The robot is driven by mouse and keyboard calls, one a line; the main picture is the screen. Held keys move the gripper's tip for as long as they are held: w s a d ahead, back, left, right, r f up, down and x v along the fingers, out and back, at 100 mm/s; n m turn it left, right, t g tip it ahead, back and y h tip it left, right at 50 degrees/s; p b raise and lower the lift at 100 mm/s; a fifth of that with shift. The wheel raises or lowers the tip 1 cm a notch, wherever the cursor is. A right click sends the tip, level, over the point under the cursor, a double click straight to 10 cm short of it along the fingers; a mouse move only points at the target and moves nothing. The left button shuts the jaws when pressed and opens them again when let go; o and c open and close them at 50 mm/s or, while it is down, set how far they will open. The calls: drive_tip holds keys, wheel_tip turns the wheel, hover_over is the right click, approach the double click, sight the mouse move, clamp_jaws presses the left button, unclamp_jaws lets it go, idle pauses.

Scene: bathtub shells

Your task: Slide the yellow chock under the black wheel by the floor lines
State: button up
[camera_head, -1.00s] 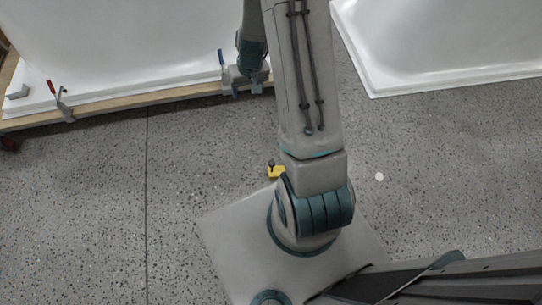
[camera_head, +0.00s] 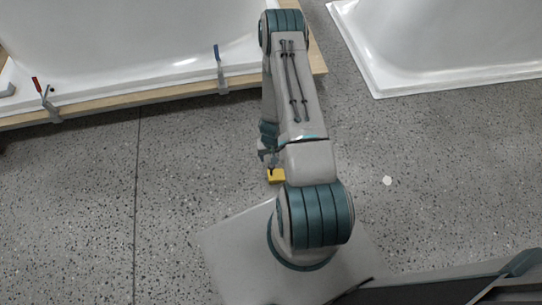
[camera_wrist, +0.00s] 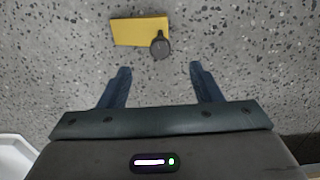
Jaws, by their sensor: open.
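The yellow chock (camera_head: 276,176) lies on the speckled floor just beyond my base, left of my arm. In the wrist view the chock (camera_wrist: 135,31) is near the top, with a round dark knob (camera_wrist: 160,45) at its near right side. My gripper (camera_wrist: 160,68) is open and empty, its two fingers pointing towards the chock and apart from it in the picture. In the head view my gripper (camera_head: 267,155) is small, close to the chock and partly hidden by my arm. A dark floor line (camera_head: 137,200) runs at left. The black wheel is not clearly visible.
A white tub shell (camera_head: 130,40) rests on a wooden frame (camera_head: 150,97) with clamps (camera_head: 47,103) along its edge. Another white shell (camera_head: 450,50) is at upper right. A white disc (camera_head: 387,181) lies on the floor. Floor left of my base is clear.

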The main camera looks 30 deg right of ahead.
wheel_tip(320, 180, down, 8)
drive_tip(key=b, duration=0.5)
drive_tip(key=shift+r+b, duration=0.1)
drive_tip(key=shift+b, duration=0.2)
drive_tip(key=c, duration=1.2)
drive_tip(key=shift+r, duration=0.1)
drive_tip(key=shift+c, duration=0.2)
drive_tip(key=shift+r+p, duration=0.35)
drive_tip(key=shift+r, duration=0.1)
